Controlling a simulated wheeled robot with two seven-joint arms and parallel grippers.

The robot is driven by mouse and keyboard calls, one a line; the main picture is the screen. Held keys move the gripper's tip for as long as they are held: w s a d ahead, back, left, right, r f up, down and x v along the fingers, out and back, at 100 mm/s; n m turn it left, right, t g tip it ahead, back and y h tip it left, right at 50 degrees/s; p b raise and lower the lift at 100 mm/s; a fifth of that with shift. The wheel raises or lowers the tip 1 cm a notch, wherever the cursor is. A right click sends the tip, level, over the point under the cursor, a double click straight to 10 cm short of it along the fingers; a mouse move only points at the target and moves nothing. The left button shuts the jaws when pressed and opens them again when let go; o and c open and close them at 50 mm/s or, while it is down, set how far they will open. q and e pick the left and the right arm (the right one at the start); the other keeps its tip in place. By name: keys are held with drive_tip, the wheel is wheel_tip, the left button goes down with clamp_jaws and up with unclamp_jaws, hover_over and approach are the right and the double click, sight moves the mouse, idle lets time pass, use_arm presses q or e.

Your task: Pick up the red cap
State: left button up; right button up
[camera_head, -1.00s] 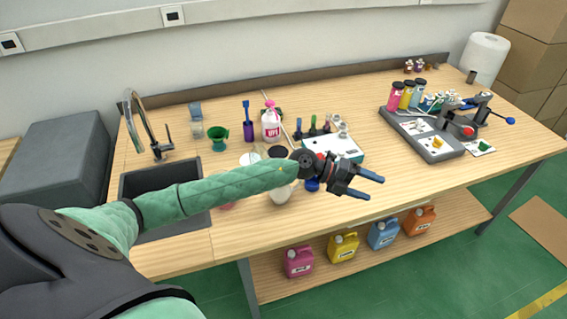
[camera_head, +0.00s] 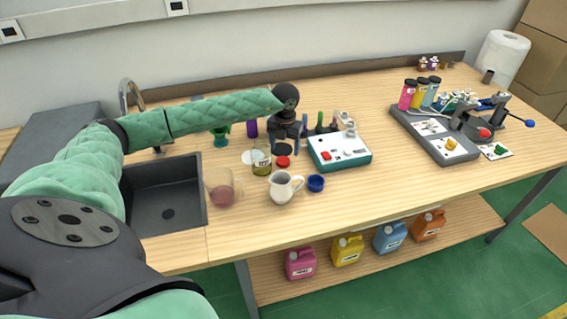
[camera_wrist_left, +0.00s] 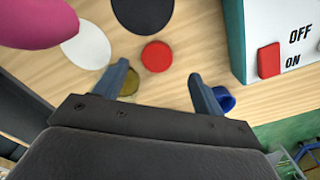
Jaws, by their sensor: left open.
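The red cap (camera_head: 283,161) is a small flat disc lying on the wooden table, left of the white and teal switch box. In the left wrist view the red cap (camera_wrist_left: 157,56) lies just beyond and between the fingertips, apart from them. My left gripper (camera_head: 284,150) points down above the table near the cap. In the left wrist view my left gripper (camera_wrist_left: 163,80) is open, with nothing between its fingers. My right gripper is in neither view.
A beaker with pink liquid (camera_head: 222,190) is further left. The switch box (camera_head: 350,160) is at the right. A black disc (camera_wrist_left: 143,14) lies beside the cap.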

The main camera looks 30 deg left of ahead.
sight(283, 160)
use_arm(q)
drive_tip(key=f, duration=0.4)
drive_tip(key=shift+s+a+f+b, duration=0.2)
drive_tip(key=shift+f+b, duration=0.1)
drive_tip(key=shift+b, duration=0.1)
drive_tip(key=shift+f, duration=0.45)
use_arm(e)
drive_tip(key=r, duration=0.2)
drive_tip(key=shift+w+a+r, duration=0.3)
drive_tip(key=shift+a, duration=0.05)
use_arm(q)
drive_tip(key=shift+c, duration=0.2)
drive_tip(key=c, duration=1)
